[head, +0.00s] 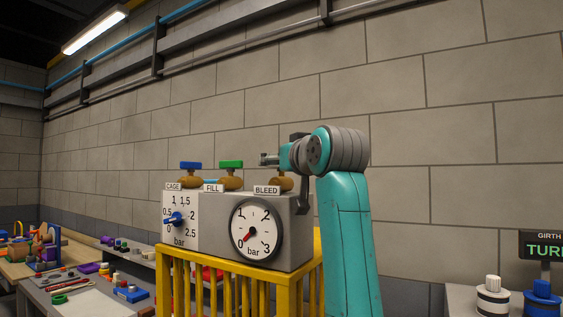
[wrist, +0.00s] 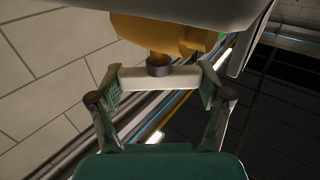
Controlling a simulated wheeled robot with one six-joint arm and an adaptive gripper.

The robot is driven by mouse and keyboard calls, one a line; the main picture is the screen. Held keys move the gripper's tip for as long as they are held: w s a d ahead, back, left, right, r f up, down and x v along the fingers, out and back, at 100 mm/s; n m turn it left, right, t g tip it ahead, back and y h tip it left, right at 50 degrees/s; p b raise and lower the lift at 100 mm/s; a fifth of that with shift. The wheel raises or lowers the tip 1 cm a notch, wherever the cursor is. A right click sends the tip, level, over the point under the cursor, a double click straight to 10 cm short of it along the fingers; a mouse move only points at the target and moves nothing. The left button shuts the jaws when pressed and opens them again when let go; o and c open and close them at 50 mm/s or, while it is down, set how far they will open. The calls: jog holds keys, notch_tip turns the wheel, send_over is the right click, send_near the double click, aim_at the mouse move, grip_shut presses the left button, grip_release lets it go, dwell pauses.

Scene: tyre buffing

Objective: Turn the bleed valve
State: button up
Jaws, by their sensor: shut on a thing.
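The bleed valve has a brass body (head: 281,183) above the BLEED label (head: 267,190) on the grey panel box. It also shows in the wrist view, where the brass body (wrist: 160,32) leads through a dark collar to a pale bar handle (wrist: 183,77). My gripper (wrist: 160,87) is shut on this handle, one fingertip pad at each end of the bar. In the head view my gripper (head: 270,159) is over the bleed valve, and the handle is hard to make out there. The large dial's (head: 256,230) red needle points to the lower left, near 0.
The fill valve's green handle (head: 231,164) and another valve's blue handle (head: 190,165) stand left of the bleed valve. The box sits on a yellow railed stand (head: 215,288). Cluttered benches (head: 95,300) lie at left. The block wall is behind.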

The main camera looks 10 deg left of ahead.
jog(key=m+t+h, duration=0.1)
jog(key=m+h, duration=0.1)
jog(key=h, duration=0.2)
jog(key=m+t+h, duration=0.1)
jog(key=m+h, duration=0.2)
jog(key=h, duration=0.1)
jog(key=shift+a+t, duration=0.15)
jog(key=shift+t, duration=0.25)
jog(key=m+h, duration=0.2)
jog(key=h, duration=0.1)
jog(key=m+g+h, duration=0.1)
jog(key=m+h, duration=0.2)
jog(key=h, duration=0.1)
jog(key=shift+m+h, duration=0.3)
jog(key=shift+h, duration=0.2)
jog(key=o, duration=1.1)
jog(key=shift+s, duration=0.1)
jog(key=v, duration=1.1)
jog(key=shift+s, duration=0.35)
jog(key=shift+a+r, duration=0.1)
